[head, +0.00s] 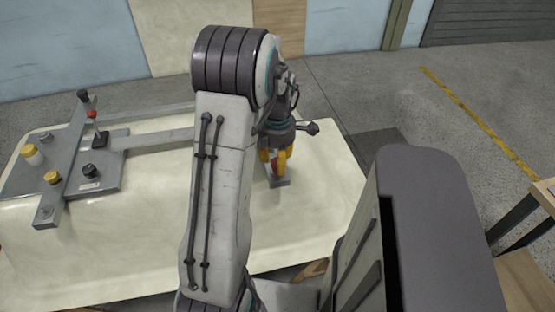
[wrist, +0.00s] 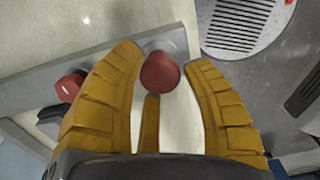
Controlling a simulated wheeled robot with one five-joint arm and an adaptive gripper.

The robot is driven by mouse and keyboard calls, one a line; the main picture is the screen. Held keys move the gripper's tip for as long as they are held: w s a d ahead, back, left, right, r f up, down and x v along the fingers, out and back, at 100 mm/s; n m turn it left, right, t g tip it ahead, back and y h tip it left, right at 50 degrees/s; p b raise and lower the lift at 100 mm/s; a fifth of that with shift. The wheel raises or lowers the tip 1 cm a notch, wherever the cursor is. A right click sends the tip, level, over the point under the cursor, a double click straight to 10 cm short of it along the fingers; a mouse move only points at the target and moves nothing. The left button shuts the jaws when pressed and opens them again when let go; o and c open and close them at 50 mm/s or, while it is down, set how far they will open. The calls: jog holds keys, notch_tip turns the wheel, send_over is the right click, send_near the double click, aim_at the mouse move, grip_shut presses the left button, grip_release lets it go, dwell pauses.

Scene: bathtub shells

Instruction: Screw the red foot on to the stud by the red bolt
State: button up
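The red foot (wrist: 160,72) is round and sits between my fingertips in the wrist view, over the end of a grey bar. In the head view a little red shows among the yellow fingers. My gripper (head: 275,160) points down over the bar's end at the tub's right side. In the wrist view its yellow fingers (wrist: 165,65) surround the foot, with a narrow gap on the right; whether they press on it is unclear. The red bolt (wrist: 70,87) is on the same bar, left of the foot. The stud is hidden; I cannot tell whether the foot is on it.
The pale upturned tub shell (head: 140,250) lies under the grey frame (head: 75,165). On the frame's left stand a yellow-capped white piece (head: 32,155), a yellow knob (head: 52,177), a black knob (head: 90,171) and a red-and-black lever (head: 91,113). A table edge (head: 520,215) is at right.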

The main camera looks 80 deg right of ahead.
jog(key=c, duration=0.8)
jog(key=m, duration=0.5)
jog(key=shift+m, duration=0.3)
jog(key=m, duration=0.4)
jog(key=o, duration=1.2)
jog(key=shift+m, duration=0.3)
notch_tip(320, 180, up, 12)
jog(key=shift+m, duration=0.3)
